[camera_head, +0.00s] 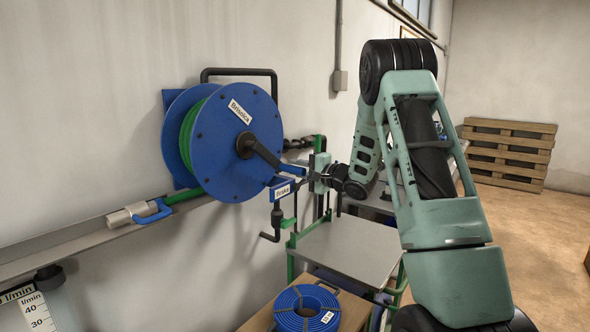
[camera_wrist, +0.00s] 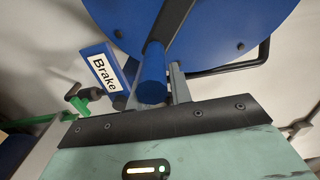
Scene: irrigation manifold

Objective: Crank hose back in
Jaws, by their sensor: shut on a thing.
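The blue hose reel (camera_head: 228,143) is mounted on the wall, with green hose (camera_head: 188,135) wound on it. A black crank arm (camera_head: 262,152) runs from its hub down to the right and ends in a blue handle (camera_head: 291,170). My gripper (camera_head: 306,174) is shut on this handle. In the wrist view the blue handle (camera_wrist: 152,75) sits at the gripper fingers, below the crank arm. A blue box labelled "Brake" (camera_head: 282,188) is just below the handle; it also shows in the wrist view (camera_wrist: 102,72). The green hose leaves the reel to a blue-handled valve (camera_head: 150,213).
A grey-topped stand (camera_head: 345,249) with green legs is below the reel. A grey rail (camera_head: 90,237) runs along the wall.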

